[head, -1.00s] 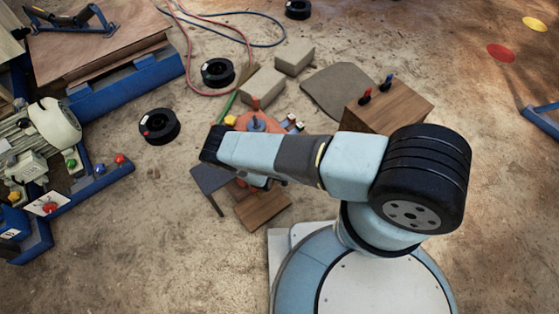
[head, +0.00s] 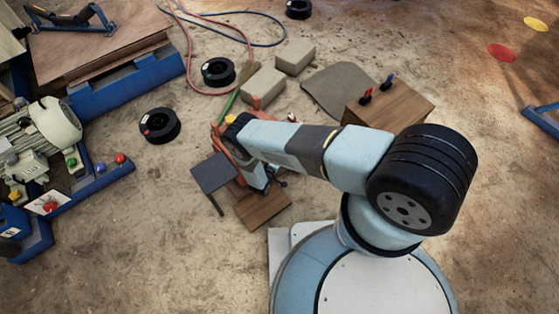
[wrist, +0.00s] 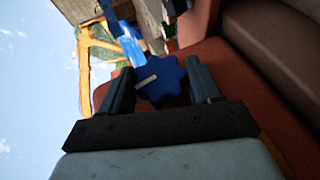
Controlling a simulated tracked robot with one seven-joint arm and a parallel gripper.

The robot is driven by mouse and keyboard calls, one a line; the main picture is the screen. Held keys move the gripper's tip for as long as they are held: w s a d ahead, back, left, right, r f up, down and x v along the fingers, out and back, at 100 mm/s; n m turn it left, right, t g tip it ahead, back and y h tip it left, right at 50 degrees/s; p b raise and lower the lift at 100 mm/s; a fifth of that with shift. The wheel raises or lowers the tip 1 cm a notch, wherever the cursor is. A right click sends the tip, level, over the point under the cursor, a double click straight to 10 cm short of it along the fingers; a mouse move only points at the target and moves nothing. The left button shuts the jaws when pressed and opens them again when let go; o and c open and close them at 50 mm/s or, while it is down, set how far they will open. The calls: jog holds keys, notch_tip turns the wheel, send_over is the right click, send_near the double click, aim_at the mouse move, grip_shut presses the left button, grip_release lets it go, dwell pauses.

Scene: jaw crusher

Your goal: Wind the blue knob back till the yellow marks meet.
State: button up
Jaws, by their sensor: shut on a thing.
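The blue knob (wrist: 162,84) is a lobed wheel, seen in the wrist view between the two dark fingers of my gripper (wrist: 160,74). My gripper is shut on it, with one finger on each side. A pale stripe (wrist: 146,80) shows on the knob's face; I cannot tell whether it is one of the yellow marks, and no matching mark is clear. The knob sits at an orange-red body (wrist: 215,55). In the head view my arm hides the knob, and part of the orange machine (head: 220,140) shows beside my wrist.
A wooden box (head: 400,105) with red and blue levers stands right of the machine. Grey blocks (head: 262,88) lie behind it. A small dark table (head: 212,172) and a wooden board (head: 262,208) are in front. Black spools (head: 159,126) and hoses lie on the floor to the left and behind.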

jog(key=shift+s+f, duration=0.2)
jog(key=o, duration=0.8)
jog(key=shift+o, duration=1)
jog(key=shift+w, duration=0.1)
jog(key=shift+r, duration=0.1)
jog(key=v, duration=1.3)
jog(key=shift+s+a, duration=0.2)
jog(key=shift+s, duration=0.05)
jog(key=shift+r, duration=0.1)
